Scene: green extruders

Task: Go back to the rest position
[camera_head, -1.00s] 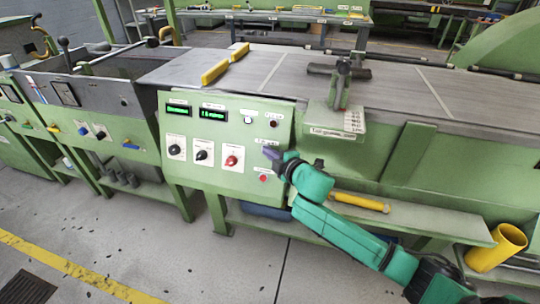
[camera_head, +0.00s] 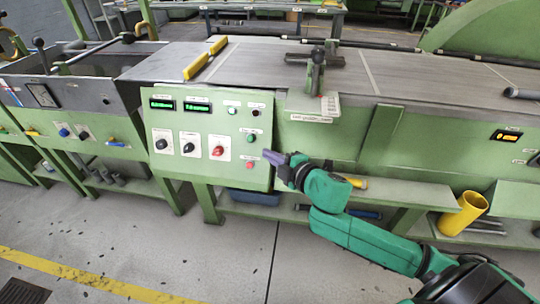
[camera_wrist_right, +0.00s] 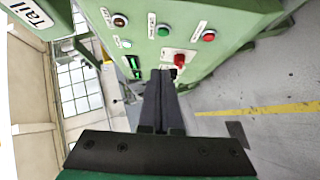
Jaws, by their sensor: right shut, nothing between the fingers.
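My right gripper (camera_head: 272,157) is shut and empty, at the end of the green arm coming in from the lower right. In the head view it appears beside the lower right edge of the control panel (camera_head: 172,162), near the red button (camera_head: 250,165). In the right wrist view the shut dark fingers (camera_wrist_right: 160,85) point along the panel face toward the red knob (camera_wrist_right: 180,62). I cannot tell whether they touch it; they look apart from it in the head view. My left gripper is not in view.
The long green machine bench (camera_head: 350,129) fills the space ahead. A shelf (camera_head: 400,193) runs below it, with a yellow cylinder (camera_head: 463,213) at its right. The grey floor (camera_head: 180,250) in front is clear apart from small dark scraps.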

